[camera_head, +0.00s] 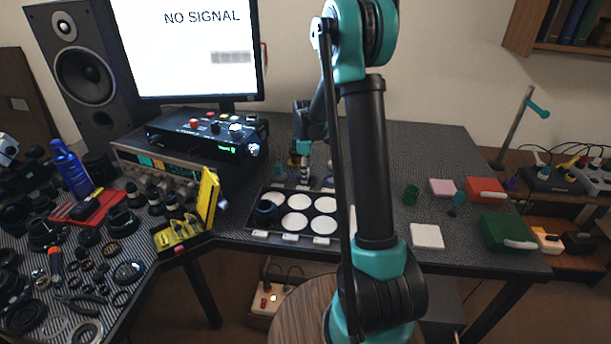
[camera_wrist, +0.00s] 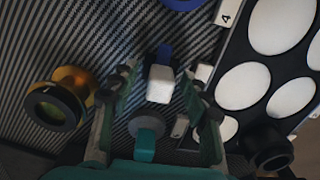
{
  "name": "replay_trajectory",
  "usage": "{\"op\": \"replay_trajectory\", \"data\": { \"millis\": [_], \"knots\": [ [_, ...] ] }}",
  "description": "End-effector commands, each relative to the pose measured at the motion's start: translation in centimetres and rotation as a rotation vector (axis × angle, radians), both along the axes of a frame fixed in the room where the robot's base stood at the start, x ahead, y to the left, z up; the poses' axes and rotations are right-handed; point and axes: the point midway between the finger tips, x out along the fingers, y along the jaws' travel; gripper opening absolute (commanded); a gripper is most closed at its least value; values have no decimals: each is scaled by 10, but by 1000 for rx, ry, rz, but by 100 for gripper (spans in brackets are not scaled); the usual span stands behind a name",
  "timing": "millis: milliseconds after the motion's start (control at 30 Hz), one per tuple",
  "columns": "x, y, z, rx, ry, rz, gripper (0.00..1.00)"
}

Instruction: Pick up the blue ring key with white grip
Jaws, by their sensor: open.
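The blue ring key with white grip shows in the wrist view as a white block (camera_wrist: 160,84) with a blue part just beyond it. The white block lies between my two open fingers, with visible space on either side. I cannot tell how high my fingertips are above it. My gripper (camera_wrist: 160,92) is open and empty. In the head view my gripper (camera_head: 305,176) is low at the back edge of the black tray, and the key there is too small and covered to make out clearly.
The black tray (camera_head: 255,226) with several white round pads lies in front of my gripper. A black cylinder (camera_wrist: 268,146) stands on it. A gold and black lens part (camera_wrist: 60,98) is left of my fingers. A blue round thing (camera_wrist: 181,3) is at the wrist view's top edge. Electronics (camera_head: 205,135) stand left.

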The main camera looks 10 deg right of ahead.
Motion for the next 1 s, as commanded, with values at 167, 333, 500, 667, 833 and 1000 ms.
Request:
{"op": "replay_trajectory", "data": {
  "millis": [167,333,500,667,833,1000],
  "knots": [
    [0,0,0,0,0,0,47],
    [0,0,0,0,0,0,27],
    [0,0,0,0,0,0,6],
    [0,0,0,0,0,0,0],
    [0,0,1,0,0,0,0],
    [0,0,7,0,0,0,0]
  ]
}}
